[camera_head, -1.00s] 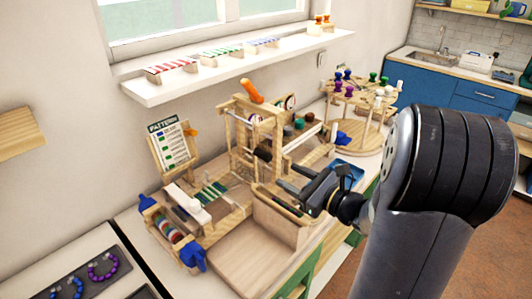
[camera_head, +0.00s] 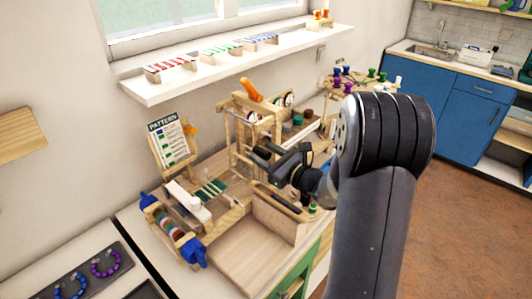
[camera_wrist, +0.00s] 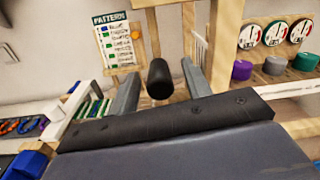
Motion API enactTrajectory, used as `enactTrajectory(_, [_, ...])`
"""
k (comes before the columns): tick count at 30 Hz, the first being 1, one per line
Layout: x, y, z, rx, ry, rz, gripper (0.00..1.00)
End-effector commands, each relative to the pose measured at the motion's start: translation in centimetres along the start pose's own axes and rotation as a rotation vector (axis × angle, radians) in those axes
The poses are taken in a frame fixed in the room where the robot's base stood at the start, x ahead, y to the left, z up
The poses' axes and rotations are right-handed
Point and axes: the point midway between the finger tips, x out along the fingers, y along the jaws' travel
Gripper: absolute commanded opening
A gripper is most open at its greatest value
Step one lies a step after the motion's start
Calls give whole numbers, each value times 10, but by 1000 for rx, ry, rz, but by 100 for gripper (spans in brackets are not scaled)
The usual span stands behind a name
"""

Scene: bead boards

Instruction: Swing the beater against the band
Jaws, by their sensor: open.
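The wooden loom (camera_head: 238,128) stands on the table, with an upright frame and an orange handle (camera_head: 250,90) on top. A black cylindrical grip (camera_wrist: 160,78), apparently the beater's handle, faces me in the wrist view. The striped green-and-white band (camera_head: 210,189) lies on the loom in front of the frame; part of it shows in the wrist view (camera_wrist: 95,108). My gripper (camera_head: 266,160) is open at the frame's right side. In the wrist view its two grey fingers (camera_wrist: 160,90) lie either side of the black grip, with gaps visible. Whether the grip is fully between them in depth I cannot tell.
A pattern card (camera_head: 170,145) stands behind the loom at left. A roller with blue knobs (camera_head: 172,230) is at the near left end. A wooden tray (camera_head: 245,255) lies in front. Coloured spools (camera_wrist: 276,65) stand on the right.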

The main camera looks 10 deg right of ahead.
Motion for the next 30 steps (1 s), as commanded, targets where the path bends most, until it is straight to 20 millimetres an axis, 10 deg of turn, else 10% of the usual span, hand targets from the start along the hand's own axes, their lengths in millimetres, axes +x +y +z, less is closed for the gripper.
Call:
enactTrajectory(7, [1, 0, 0, 0, 0, 0, 47])
enactTrajectory(24, [0, 0, 0, 0, 0, 0, 1])
enactTrajectory(30, [0, 0, 0, 0, 0, 0, 0])
